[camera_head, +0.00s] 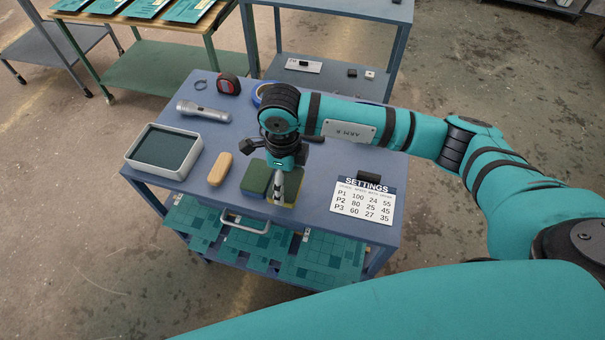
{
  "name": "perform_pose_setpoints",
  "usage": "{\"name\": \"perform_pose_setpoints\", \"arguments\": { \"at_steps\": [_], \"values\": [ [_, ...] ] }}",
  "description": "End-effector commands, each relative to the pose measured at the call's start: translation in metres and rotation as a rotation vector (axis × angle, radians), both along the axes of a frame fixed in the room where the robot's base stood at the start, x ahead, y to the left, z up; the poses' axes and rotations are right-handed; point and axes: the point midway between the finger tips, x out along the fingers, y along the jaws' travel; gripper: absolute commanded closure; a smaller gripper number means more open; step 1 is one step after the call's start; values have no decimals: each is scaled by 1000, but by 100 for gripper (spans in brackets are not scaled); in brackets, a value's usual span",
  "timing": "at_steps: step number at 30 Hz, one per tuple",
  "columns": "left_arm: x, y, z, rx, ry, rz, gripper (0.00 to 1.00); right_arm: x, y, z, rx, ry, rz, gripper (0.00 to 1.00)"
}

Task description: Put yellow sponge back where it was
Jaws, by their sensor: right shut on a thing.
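The yellow sponge (295,196) is at the front middle of the blue cart top (320,165), an olive-yellow block partly hidden by my right gripper (281,194). The gripper points down and is shut on the sponge. I cannot tell whether the sponge touches the cart top or is slightly above it. A dark green sponge (256,178) lies just left of it. My left gripper is not in view.
A tan rounded block (220,169), a grey tray (130,155), a flashlight (204,111) and a tape measure (229,84) lie to the left. Blue tape (260,93) is behind my arm.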

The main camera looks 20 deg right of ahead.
Motion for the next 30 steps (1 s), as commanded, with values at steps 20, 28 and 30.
{"name": "perform_pose_setpoints", "arguments": {
  "at_steps": [20, 28, 30],
  "values": [
    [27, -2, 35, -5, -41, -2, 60, 0, -39, -39, 1, -1, 1, 70],
    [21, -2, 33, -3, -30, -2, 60, 0, -39, -40, 1, -1, 1, 14],
    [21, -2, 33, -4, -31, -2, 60, 0, -39, -40, 1, -1, 1, 5]
  ]
}}
